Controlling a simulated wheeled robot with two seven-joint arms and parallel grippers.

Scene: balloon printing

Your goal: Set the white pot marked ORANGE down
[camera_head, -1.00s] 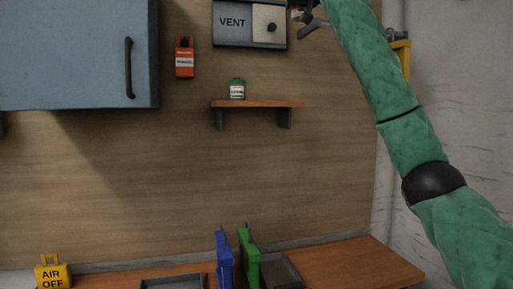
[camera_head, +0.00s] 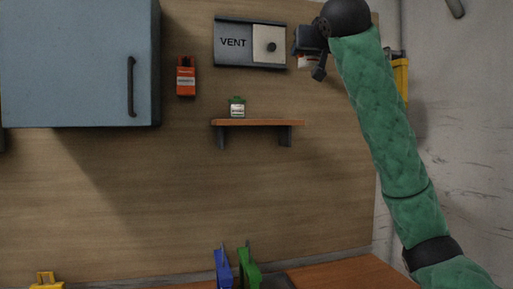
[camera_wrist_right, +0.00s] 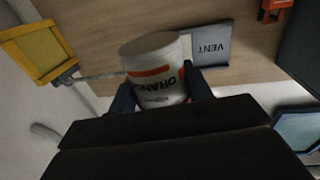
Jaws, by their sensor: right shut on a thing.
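The white pot marked ORANGE (camera_wrist_right: 154,62) has an orange band and shows upside down in the right wrist view. My right gripper (camera_wrist_right: 160,90) is shut on it, with a finger on each side. In the head view my right gripper (camera_head: 312,62) is raised beside the VENT panel, and only a small part of the white pot (camera_head: 306,63) shows below it. The pot is held in the air, clear of the shelf (camera_head: 258,122). My left gripper is not in view.
A small pot with a green lid (camera_head: 237,108) stands on the shelf, with bare shelf to its right. The VENT panel (camera_head: 232,55), an orange box (camera_head: 186,78) and a blue cabinet (camera_head: 70,65) are on the wall. Blue (camera_head: 223,268) and green (camera_head: 247,268) holders stand on the bench below.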

